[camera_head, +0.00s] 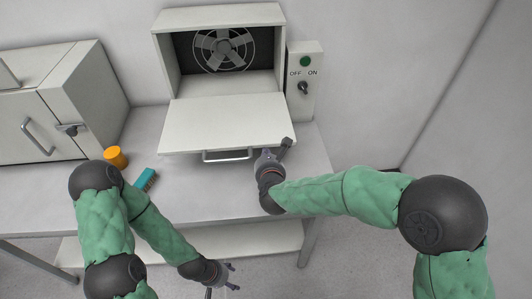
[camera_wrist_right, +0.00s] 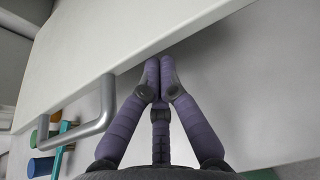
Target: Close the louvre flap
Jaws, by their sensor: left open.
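The louvre flap (camera_head: 228,122) of the fan box is swung down and open, sloping out toward me with its bar handle (camera_head: 227,156) along the front edge. In the right wrist view the flap (camera_wrist_right: 130,40) fills the upper left, and its handle (camera_wrist_right: 98,125) is left of the fingers. My right gripper (camera_head: 268,154) is at the flap's front right corner, right of the handle. Its fingers (camera_wrist_right: 159,68) are together and empty, with the tips close to the flap's edge; contact is unclear. My left gripper (camera_head: 226,278) is open and empty, low in front of the table.
A fan (camera_head: 222,49) shows inside the open box. An OFF/ON switch box (camera_head: 304,80) stands right of it. A grey cabinet (camera_head: 88,88) stands at left. An orange cylinder (camera_head: 115,157) and a teal brush (camera_head: 146,180) lie on the table (camera_head: 205,197).

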